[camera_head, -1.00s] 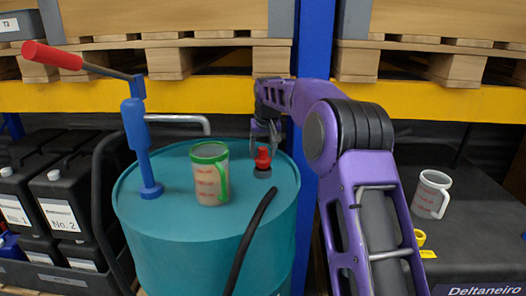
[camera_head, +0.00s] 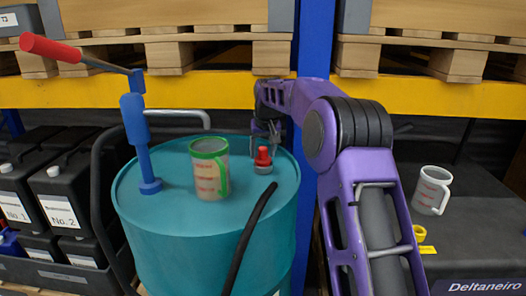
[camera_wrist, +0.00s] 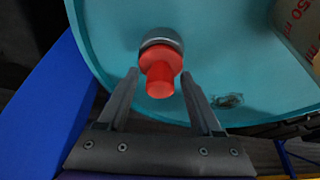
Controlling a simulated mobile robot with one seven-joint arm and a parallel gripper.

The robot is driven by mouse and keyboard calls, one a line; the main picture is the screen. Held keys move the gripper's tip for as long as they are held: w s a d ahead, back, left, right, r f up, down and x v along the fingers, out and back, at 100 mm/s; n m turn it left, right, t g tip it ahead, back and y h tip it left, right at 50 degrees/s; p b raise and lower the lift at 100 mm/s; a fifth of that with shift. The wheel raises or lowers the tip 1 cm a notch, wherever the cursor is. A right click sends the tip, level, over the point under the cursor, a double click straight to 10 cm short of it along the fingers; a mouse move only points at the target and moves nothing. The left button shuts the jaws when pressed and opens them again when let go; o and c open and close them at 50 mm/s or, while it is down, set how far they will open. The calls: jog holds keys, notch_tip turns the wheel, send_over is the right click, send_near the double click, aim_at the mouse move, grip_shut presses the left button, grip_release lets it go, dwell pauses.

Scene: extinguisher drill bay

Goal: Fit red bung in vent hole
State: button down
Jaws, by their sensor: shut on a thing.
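The red bung (camera_head: 263,155) is upright at the grey collar of the vent hole (camera_head: 263,169), near the right side of the teal drum's top. In the wrist view the red bung (camera_wrist: 161,72) is between my fingers and overlaps the collar (camera_wrist: 161,37). I cannot tell how deep it sits in the hole. My gripper (camera_head: 266,140) reaches down from behind the bung in the head view. In the wrist view my gripper (camera_wrist: 161,74) is shut on the bung, with a finger at each side. The hole's opening is hidden.
A green-rimmed measuring jug (camera_head: 209,176) and a blue pump (camera_head: 139,140) with a red handle stand on the drum (camera_head: 180,232). A black hose (camera_head: 249,235) crosses the drum's front. A blue post (camera_head: 311,60) is close behind. Another jug (camera_head: 432,190) stands at right.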

jog(key=shift+f, duration=0.45)
dwell(0.5)
grip_release()
jog(key=shift+p+v, duration=0.85)
jog(key=shift+v, duration=3.65)
